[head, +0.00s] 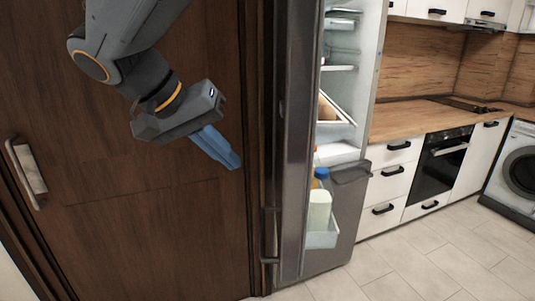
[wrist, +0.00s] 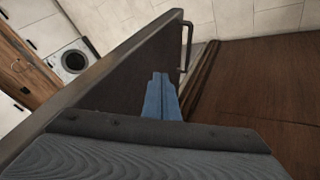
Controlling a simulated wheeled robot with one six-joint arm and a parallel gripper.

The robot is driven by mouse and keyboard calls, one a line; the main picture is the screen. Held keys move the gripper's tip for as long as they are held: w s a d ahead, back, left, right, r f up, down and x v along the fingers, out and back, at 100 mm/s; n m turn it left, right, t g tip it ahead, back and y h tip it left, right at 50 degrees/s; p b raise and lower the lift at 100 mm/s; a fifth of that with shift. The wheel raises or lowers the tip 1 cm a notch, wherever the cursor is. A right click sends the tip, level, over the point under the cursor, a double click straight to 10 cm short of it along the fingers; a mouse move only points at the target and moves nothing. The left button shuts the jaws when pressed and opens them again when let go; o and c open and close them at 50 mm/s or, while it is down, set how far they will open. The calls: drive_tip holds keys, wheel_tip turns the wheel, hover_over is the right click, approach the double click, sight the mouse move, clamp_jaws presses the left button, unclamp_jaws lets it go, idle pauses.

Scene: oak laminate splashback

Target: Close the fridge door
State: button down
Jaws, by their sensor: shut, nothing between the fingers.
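The fridge door (head: 292,150) is dark grey and stands open, seen nearly edge-on in the head view. Its inner shelf holds bottles. The fridge interior (head: 342,85) shows to its right, with pale shelves. My gripper (head: 234,163) has blue fingers, shut and empty, to the left of the door on its outer side. In the head view a gap shows between fingertips and door. In the wrist view the closed fingers (wrist: 160,76) point along the door's dark outer face (wrist: 125,80); contact cannot be told. A dark bar handle (wrist: 188,45) shows near the door's far end.
A brown wooden door (head: 130,200) with a pale handle (head: 28,172) stands behind and left of my gripper. White cabinets, an oven (head: 440,163) and a washing machine (head: 522,170) line the right. The tiled floor (head: 420,260) there is clear.

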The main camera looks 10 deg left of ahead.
drive_tip(key=w+d+f+p, duration=0.3)
drive_tip(key=w+d+f, duration=0.1)
drive_tip(key=d+f, duration=0.2)
drive_tip(key=shift+w+d+f, duration=0.2)
drive_tip(key=shift+d+f, duration=0.15)
drive_tip(key=shift+d, duration=0.35)
